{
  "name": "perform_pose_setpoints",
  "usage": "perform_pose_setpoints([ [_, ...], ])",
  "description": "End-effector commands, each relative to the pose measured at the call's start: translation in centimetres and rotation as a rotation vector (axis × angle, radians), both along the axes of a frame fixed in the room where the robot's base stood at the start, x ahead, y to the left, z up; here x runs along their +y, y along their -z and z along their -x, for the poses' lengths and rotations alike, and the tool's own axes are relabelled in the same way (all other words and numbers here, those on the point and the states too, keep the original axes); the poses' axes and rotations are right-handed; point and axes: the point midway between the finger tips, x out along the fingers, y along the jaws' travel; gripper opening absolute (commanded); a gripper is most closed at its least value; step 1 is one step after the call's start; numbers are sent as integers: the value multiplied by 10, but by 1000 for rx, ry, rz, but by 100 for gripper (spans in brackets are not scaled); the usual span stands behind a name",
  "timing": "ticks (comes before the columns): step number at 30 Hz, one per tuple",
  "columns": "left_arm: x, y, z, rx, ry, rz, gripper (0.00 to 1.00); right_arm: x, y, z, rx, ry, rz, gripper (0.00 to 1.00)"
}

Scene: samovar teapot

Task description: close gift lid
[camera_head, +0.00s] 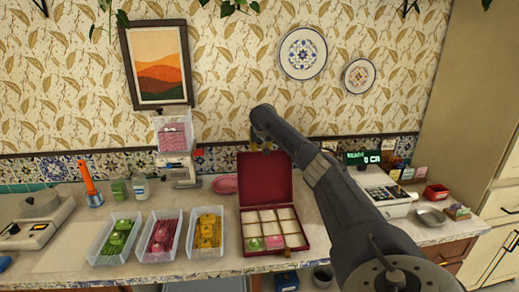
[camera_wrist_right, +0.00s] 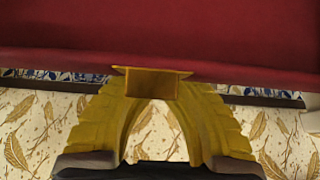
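The dark red gift box (camera_head: 249,236) sits on the counter at centre. Its lid (camera_head: 266,183) stands raised at the back, open. The base has cream compartments; the front row holds a green piece (camera_head: 254,244) and a pink piece (camera_head: 273,242). My right gripper (camera_head: 262,148) is at the top edge of the lid. In the right wrist view the lid (camera_wrist_right: 160,35) fills the top, and the yellow fingers (camera_wrist_right: 151,88) arch together at its edge, looking shut. A gold block there hides the tips; I cannot tell whether they touch the lid. My left gripper is not in view.
Clear trays of green (camera_head: 117,236), red (camera_head: 164,234) and yellow (camera_head: 207,231) pieces stand left of the box. A scale (camera_head: 182,168) is behind them. A pink dish (camera_head: 225,184) lies beside the lid. A register (camera_head: 386,194) is at right, beyond my right arm.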

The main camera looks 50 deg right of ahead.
Motion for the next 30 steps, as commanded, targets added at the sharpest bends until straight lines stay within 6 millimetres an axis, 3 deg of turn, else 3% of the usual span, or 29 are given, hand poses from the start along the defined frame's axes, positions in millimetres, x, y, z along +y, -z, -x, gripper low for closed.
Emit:
perform_pose_setpoints([
  [15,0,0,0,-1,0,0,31,16,-3,18,1,1,1,0],
  [30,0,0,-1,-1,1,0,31,19,-3,18,0,-2,1,0],
])
